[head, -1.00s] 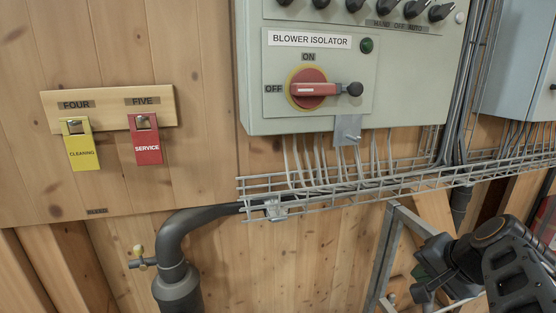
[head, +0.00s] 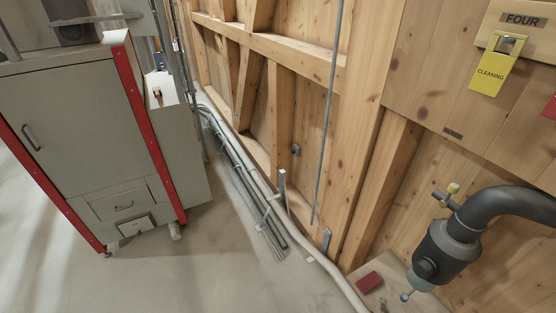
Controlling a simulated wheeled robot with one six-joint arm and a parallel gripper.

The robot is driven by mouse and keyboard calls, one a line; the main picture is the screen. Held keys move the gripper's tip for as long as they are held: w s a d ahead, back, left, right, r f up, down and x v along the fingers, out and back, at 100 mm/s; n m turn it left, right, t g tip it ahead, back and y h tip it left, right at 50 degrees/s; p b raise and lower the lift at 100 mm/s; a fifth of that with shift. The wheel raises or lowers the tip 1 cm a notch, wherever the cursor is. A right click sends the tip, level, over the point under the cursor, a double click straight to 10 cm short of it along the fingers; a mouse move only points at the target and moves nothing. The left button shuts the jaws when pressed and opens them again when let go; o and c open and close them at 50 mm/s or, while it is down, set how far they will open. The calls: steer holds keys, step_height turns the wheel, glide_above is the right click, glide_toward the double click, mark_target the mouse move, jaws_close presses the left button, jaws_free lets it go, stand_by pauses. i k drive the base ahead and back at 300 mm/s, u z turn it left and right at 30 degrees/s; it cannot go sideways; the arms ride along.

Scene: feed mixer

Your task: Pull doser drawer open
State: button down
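A grey cabinet (head: 70,125) with red edge strips stands at the left in the head view. Low on its front is a small drawer-like panel (head: 118,201) with a short dark handle (head: 124,207). It looks closed, flush with the front. I cannot tell for sure whether this is the doser drawer. Above it is a large door with a longer handle (head: 31,137). My gripper is not in view.
Bare concrete floor (head: 190,265) lies before the cabinet. Pipes (head: 262,195) run along the wooden wall. A dark elbow pipe (head: 445,250) with a valve stands at the right, near a yellow CLEANING tag (head: 490,73). A red block (head: 369,282) lies below.

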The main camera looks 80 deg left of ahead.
mark_target(123, 203)
steer(key=u, duration=3.7)
steer(key=i, duration=2.6)
steer(key=u, duration=2.25)
steer(key=i, duration=1.7)
steer(key=u, duration=0.05)
